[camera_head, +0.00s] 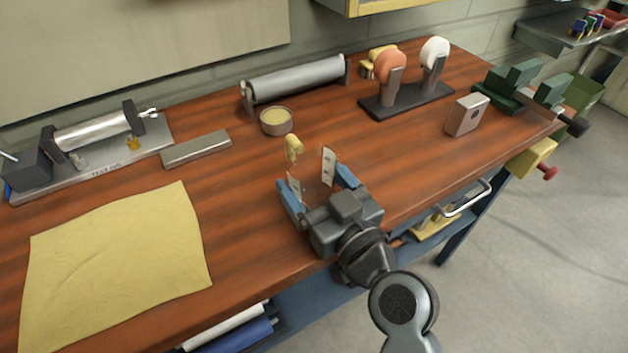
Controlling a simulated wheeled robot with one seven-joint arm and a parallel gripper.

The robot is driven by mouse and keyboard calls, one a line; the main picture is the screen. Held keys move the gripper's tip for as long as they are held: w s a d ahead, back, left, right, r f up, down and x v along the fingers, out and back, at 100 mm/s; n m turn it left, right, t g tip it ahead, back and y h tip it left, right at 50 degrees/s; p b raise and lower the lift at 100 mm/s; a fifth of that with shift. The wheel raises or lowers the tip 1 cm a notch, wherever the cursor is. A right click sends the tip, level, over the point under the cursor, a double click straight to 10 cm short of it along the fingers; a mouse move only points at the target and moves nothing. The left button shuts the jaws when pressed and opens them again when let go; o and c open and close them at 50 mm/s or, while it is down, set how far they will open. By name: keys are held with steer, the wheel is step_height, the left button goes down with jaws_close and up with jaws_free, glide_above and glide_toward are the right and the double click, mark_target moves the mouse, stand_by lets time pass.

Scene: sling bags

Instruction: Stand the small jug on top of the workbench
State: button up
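My gripper (309,163) is open over the workbench (240,185), its two pale finger pads apart with only bare wood showing between them. A small yellow object (293,148) shows just beyond the left fingertip, and it may be the small jug. Its lower part is close to that finger in the picture. I cannot tell whether they touch, or whether the object stands on the bench or is above it. The workbench has a reddish-brown wooden top.
A round tin (276,122) sits behind the yellow object. A metal roller (295,80), a grey bar (196,148) and a dark stand with discs (405,97) are farther back. A yellow cloth (115,265) lies at left. A small metal box (467,115) and green vise (525,88) are at right.

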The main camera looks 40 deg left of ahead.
steer(key=shift+o, duration=1.3)
steer(key=shift+r, duration=0.1)
steer(key=shift+r+p, duration=0.2)
steer(key=shift+p, duration=0.1)
steer(key=b+v, duration=0.2)
steer(key=v, duration=1)
steer(key=shift+b, duration=0.4)
steer(key=shift+s+f, duration=0.1)
steer(key=shift+f, duration=0.05)
